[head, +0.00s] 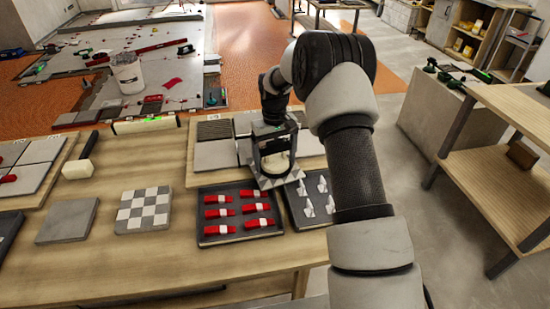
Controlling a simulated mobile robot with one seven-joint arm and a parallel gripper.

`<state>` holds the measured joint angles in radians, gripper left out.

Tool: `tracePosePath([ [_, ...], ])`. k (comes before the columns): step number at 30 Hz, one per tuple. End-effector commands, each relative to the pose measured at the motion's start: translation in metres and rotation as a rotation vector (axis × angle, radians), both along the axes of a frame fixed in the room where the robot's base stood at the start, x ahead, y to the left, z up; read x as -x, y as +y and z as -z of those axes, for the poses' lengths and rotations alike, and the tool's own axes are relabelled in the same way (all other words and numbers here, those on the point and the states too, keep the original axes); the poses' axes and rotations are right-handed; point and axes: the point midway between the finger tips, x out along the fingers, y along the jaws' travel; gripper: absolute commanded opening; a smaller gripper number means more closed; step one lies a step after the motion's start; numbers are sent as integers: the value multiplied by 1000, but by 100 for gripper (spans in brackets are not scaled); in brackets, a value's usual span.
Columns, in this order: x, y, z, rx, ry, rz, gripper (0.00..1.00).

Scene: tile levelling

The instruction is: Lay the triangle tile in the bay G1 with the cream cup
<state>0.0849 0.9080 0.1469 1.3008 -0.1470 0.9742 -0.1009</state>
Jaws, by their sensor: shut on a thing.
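My gripper (271,133) hangs over the tile board at the middle of the table and is shut on a dark-framed holder with a cream part, which I take as the cream cup (276,162). A grey flat piece (268,184) shows just under the cup, by the board's front edge; I cannot tell its full shape or whether it touches the cup. The board (196,178) carries grey tiles (214,156) and a dark ribbed tile (214,130). My arm hides part of its right side. I cannot make out the bay label G1 or a clear triangle tile.
In front of the board are a tray of red wedges (213,240) and a tray of white clips (293,217). To the left lie a checkered tile (144,210), a grey slab (67,221) and a white-headed mallet (78,168). A shelf (500,163) stands right.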

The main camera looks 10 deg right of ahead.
Motion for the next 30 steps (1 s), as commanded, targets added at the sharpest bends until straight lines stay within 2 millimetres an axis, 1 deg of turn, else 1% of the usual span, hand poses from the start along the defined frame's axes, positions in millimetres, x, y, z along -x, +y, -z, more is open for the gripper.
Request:
tracePosePath([
  [5,-1,0,0,0,-1,0,59],
  [6,-1,0,0,0,-1,0,89],
  [8,-1,0,0,0,-1,0,99],
  [15,0,0,0,0,1,0,100],
  [17,0,0,-3,0,0,0,100],
  [19,-1,0,-10,0,-1,0,100],
  [23,-2,0,-33,0,-4,0,100],
  [30,-4,1,-93,1,-5,0,100],
])
